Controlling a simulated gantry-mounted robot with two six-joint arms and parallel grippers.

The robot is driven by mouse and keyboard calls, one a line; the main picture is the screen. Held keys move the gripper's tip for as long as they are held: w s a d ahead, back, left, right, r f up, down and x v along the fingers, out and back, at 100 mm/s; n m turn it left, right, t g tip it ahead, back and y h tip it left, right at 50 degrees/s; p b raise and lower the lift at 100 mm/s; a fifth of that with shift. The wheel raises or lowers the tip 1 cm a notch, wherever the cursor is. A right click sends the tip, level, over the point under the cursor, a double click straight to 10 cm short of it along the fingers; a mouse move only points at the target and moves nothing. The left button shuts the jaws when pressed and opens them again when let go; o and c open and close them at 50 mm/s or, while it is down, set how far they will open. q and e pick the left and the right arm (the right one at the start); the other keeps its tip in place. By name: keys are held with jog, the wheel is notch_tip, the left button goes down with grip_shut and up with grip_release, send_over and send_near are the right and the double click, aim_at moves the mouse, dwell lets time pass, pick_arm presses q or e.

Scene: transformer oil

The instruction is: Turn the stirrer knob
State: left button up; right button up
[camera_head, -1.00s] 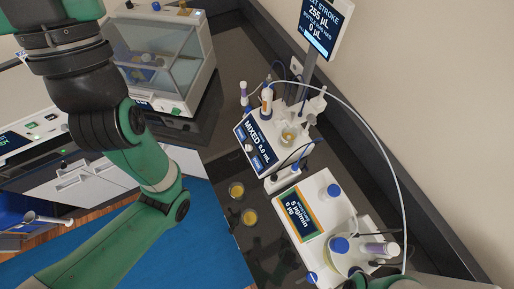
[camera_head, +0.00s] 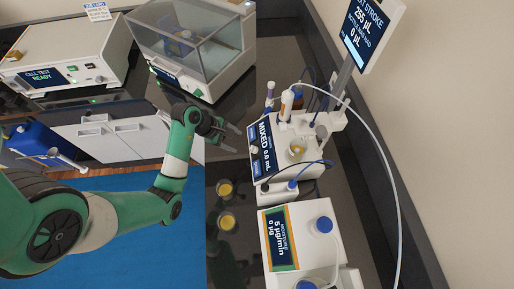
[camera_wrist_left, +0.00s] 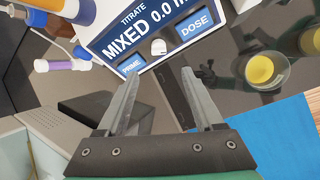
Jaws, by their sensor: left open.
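The titrator (camera_head: 262,146) is a white unit with a dark blue screen reading MIXED 0.0 mL. The stirrer knob (camera_wrist_left: 158,46) is a small white knob on its front edge, between the PRIME and DOSE labels in the left wrist view. The knob also shows small in the head view (camera_head: 254,150). My left gripper (camera_head: 236,138) is open and empty just left of the titrator front. In the left wrist view its two fingers (camera_wrist_left: 160,76) point toward the panel, with the knob ahead of the gap and apart from the fingertips. My right gripper is out of view.
Two cups of yellow oil (camera_head: 226,188) stand on the dark bench beside the titrator. A moisture meter (camera_head: 310,236) stands in front of it. A glass-lidded tester (camera_head: 195,45) sits behind my left arm. A thin tube arcs over the right side.

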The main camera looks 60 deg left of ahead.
aim_at(252, 149)
pick_arm(q)
jog(key=b+x, duration=0.3)
jog(key=x, duration=0.8)
jog(key=shift+w+f, duration=0.2)
jog(key=shift+w, duration=0.05)
grip_shut()
